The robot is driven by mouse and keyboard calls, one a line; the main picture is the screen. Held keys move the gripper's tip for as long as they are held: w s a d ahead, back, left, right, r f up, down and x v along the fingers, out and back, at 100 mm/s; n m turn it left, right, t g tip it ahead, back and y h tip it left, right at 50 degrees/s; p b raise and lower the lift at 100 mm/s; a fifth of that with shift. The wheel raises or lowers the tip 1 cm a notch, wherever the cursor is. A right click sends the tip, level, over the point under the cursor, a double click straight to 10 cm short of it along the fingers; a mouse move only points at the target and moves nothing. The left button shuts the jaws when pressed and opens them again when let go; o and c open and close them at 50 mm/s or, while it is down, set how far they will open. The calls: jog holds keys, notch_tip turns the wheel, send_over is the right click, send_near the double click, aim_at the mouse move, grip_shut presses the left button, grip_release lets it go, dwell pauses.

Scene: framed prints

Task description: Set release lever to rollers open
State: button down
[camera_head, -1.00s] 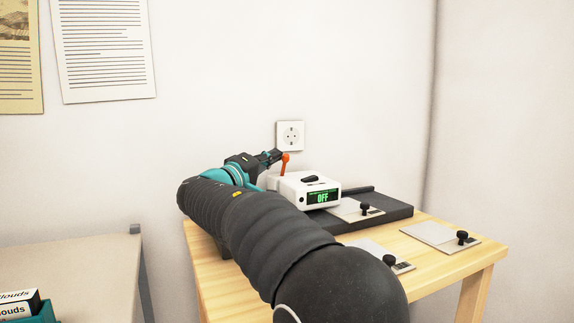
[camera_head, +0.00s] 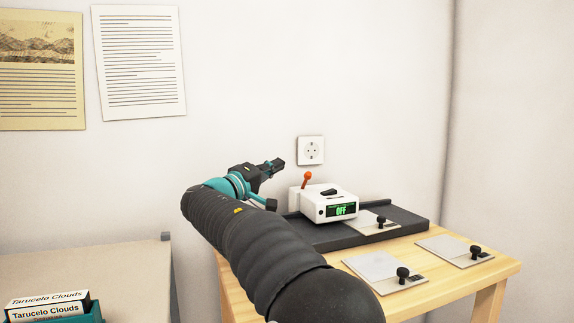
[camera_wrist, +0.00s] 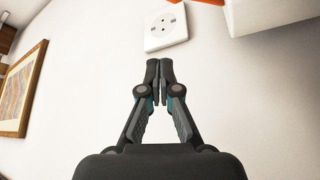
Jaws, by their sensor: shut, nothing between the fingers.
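The release lever (camera_head: 307,178) is a short stalk with an orange knob at the left rear of a white laminator-like machine (camera_head: 332,204). It leans slightly to the right in the head view. The machine's green display reads OFF. My gripper (camera_head: 280,162) is shut and empty, left of the lever and a little higher, apart from it. In the wrist view my gripper (camera_wrist: 160,64) points toward the wall, with its fingertips together. An orange piece and part of a white body show at that view's top edge. The lever's base is partly hidden.
The machine stands on a dark base (camera_head: 405,222) on a wooden table (camera_head: 450,285). Several grey plates with black knobs lie there. A wall socket (camera_head: 310,150) is behind the lever. A second table (camera_head: 110,265) with a box of labelled packs is at left.

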jog(key=s+a+f, duration=0.1)
jog(key=a, duration=0.1)
jog(key=s+a+f, duration=0.1)
jog(key=s+a, duration=0.1)
jog(key=s+a+f, duration=0.1)
jog(key=a+f, duration=0.1)
jog(key=shift+s+a, duration=0.1)
jog(key=shift+s, duration=0.25)
